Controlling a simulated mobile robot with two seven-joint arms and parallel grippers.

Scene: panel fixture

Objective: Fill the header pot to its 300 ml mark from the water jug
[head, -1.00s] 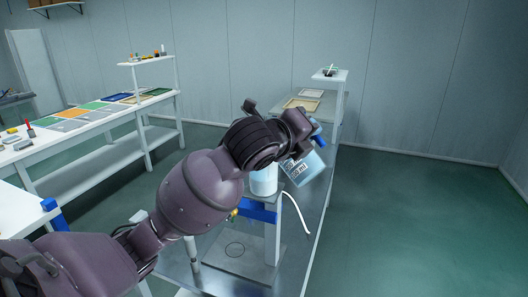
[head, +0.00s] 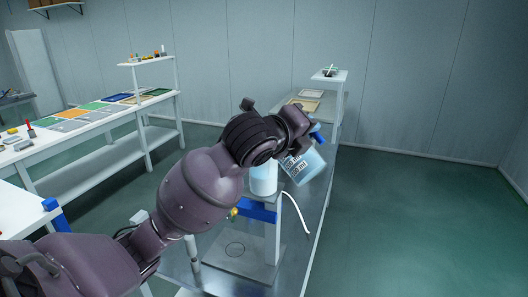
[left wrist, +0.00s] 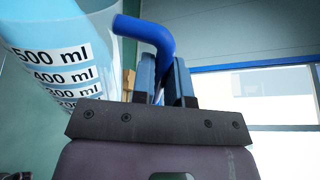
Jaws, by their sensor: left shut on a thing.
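My left gripper (head: 314,134) is shut on the blue handle (left wrist: 150,38) of the water jug (head: 304,166). The jug is clear and bluish with black-on-white ml labels; it is tilted, off the bench, just right of the header pot. In the left wrist view the jug (left wrist: 40,50) shows marks from 500 ml downward. The header pot (head: 263,183) is a pale blue vessel above a blue bracket (head: 257,211). My arm hides its top, so its rim, mark and water level cannot be read. No water stream can be made out. My right gripper is out of view.
The pot stands over a metal bench (head: 310,215) with a grey base plate (head: 235,255) and a white curved tube (head: 298,212). A small raised shelf (head: 330,75) stands at the bench's far end. The floor to the right is clear.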

